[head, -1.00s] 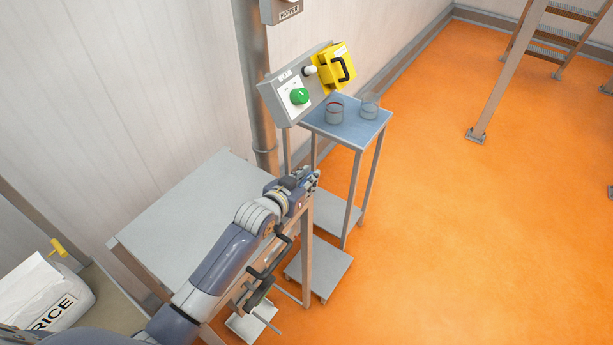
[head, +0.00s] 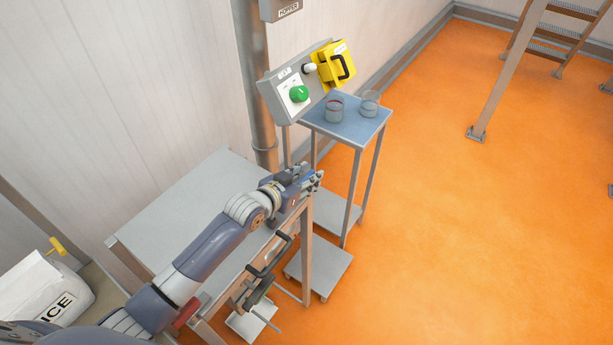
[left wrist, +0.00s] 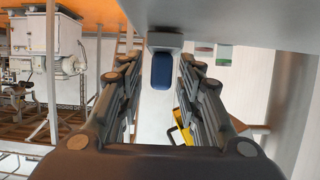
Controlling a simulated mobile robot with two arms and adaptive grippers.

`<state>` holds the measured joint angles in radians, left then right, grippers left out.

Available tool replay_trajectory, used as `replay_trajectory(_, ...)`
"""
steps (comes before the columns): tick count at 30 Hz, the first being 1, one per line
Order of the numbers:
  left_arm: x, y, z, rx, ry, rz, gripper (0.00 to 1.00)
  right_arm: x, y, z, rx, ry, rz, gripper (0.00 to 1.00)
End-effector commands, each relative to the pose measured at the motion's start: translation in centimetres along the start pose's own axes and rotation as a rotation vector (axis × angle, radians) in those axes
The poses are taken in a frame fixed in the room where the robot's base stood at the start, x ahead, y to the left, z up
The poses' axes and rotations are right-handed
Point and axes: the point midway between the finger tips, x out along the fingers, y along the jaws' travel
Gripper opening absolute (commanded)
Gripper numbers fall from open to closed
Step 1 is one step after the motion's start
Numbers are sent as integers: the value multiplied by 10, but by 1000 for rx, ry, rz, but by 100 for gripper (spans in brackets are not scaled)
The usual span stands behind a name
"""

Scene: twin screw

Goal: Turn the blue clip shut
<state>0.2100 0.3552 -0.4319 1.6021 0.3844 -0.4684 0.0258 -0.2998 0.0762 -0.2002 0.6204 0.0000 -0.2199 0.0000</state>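A blue rounded piece (left wrist: 161,70) under a pale grey mount (left wrist: 165,41) shows in the left wrist view, ahead of my left gripper and between its fingers in the picture. I cannot tell for sure that it is the blue clip, nor whether it is open or shut. No blue clip stands out in the head view. My left gripper (head: 317,181) is by the front right corner of the grey table, its fingers small and partly hidden. In the left wrist view my left gripper (left wrist: 160,77) has its fingers spread and nothing visibly held. My right gripper is not in view.
The grey table (head: 190,210) stands under my left arm. Behind is a blue-topped stand (head: 350,128) with two glass jars. A control box (head: 282,98) with a green knob and yellow cover is above it. A rice bag (head: 40,285) is lower left.

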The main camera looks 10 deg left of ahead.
Motion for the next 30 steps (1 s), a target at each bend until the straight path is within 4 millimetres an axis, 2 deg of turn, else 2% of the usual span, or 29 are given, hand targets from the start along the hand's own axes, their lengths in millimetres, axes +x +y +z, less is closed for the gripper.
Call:
replay_trajectory(8, -10, 0, 1, -1, 0, 0, 33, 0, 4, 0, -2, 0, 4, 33)
replay_trajectory(24, -100, 0, 2, 0, -2, 0, 33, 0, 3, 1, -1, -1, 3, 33)
replay_trajectory(30, -117, 0, 0, 1, -1, 0, 33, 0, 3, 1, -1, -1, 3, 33)
